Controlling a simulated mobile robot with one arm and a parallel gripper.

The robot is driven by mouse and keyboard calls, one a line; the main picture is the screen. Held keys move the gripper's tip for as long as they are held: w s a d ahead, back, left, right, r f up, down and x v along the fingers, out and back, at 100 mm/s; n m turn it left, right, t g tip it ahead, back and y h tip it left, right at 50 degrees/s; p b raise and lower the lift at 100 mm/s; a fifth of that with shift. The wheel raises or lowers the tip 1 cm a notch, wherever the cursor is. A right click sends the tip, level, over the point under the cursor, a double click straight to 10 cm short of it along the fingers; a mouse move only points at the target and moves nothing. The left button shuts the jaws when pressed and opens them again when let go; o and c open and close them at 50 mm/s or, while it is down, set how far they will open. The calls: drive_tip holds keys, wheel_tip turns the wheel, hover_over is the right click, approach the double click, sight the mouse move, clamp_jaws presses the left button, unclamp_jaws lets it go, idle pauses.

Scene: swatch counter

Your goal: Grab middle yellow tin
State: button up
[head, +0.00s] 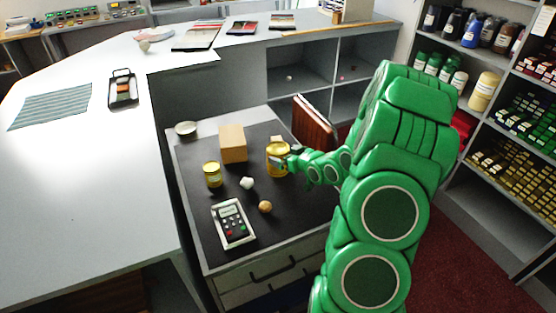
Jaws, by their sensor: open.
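A yellow tin (277,152) stands upright towards the right side of the dark top of a low drawer cabinet (209,267). My gripper (287,161) is open at the right side of this tin and partly overlaps it. I cannot tell whether the fingers are around the tin or only beside it. A second, smaller-looking yellow tin (212,174) stands upright at the left of the same top, apart from my gripper. No third yellow tin is clear on this top.
A cardboard-coloured box (232,144) stands between and behind the tins. A white lump (247,183), a tan ball (265,207) and a calculator-like device (233,223) lie in front. A small dish (186,129) is back left. A brown folder-like object (314,124) stands behind my gripper.

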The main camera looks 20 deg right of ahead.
drive_tip(key=x, duration=0.4)
drive_tip(key=shift+d+f, duration=0.15)
drive_tip(key=shift+w+f, duration=0.2)
drive_tip(key=shift+w, duration=0.55)
drive_tip(key=shift+c, duration=0.3)
drive_tip(key=c, duration=1.1)
drive_tip(key=shift+c, duration=0.2)
